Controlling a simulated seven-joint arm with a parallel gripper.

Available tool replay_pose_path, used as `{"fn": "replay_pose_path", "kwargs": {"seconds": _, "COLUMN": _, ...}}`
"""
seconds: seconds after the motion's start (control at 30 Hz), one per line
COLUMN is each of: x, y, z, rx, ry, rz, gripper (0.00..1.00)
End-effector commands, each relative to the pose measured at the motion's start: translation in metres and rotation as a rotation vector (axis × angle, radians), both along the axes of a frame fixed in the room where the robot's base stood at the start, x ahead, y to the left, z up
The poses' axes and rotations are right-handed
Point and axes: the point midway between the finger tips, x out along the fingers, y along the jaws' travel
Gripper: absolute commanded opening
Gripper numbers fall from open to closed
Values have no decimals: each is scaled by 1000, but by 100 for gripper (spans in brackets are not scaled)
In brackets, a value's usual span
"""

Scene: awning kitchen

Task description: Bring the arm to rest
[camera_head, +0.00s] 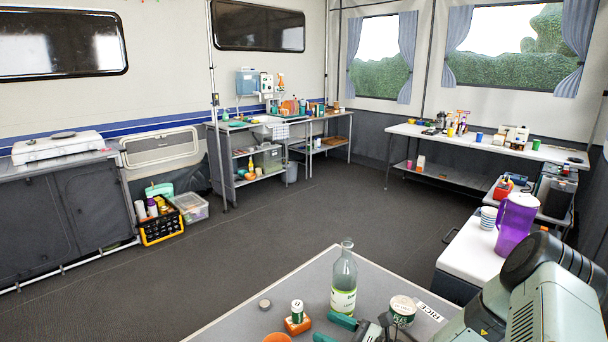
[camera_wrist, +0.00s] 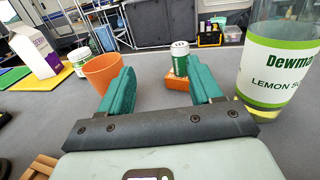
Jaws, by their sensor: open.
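My gripper (camera_wrist: 160,92) has two green fingers spread apart, with nothing between them that it holds. In the head view my gripper (camera_head: 335,328) is low over the grey table (camera_head: 240,312), at the bottom edge. In the wrist view an orange cup (camera_wrist: 103,72) stands beyond the left finger. A small green-and-white container (camera_wrist: 180,58) on an orange block (camera_wrist: 178,84) stands beyond the gap, near the right finger. A clear bottle labelled lemon (camera_wrist: 278,70) stands close at the right, apart from the fingers as far as I can tell.
The same bottle (camera_head: 343,280) stands tall on the table in the head view. A labelled tin (camera_head: 402,310) is close to my gripper. A white carton (camera_wrist: 34,50) is at the left in the wrist view. A purple pitcher (camera_head: 515,224) stands on a white cooler (camera_head: 470,255).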

Motion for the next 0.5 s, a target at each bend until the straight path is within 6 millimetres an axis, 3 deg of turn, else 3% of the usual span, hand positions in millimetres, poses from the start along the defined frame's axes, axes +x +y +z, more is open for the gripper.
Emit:
{"fn": "replay_pose_path", "kwargs": {"seconds": 0.2, "x": -1, "y": 0, "z": -45, "rx": -1, "ry": 1, "rz": -1, "gripper": 64}}
{"fn": "replay_pose_path", "kwargs": {"seconds": 0.3, "x": -12, "y": -21, "z": -41, "rx": -1, "ry": 0, "rz": -4, "gripper": 64}}
{"fn": "replay_pose_path", "kwargs": {"seconds": 0.5, "x": -29, "y": -41, "z": -39, "rx": -1, "ry": 1, "rz": -2, "gripper": 64}}
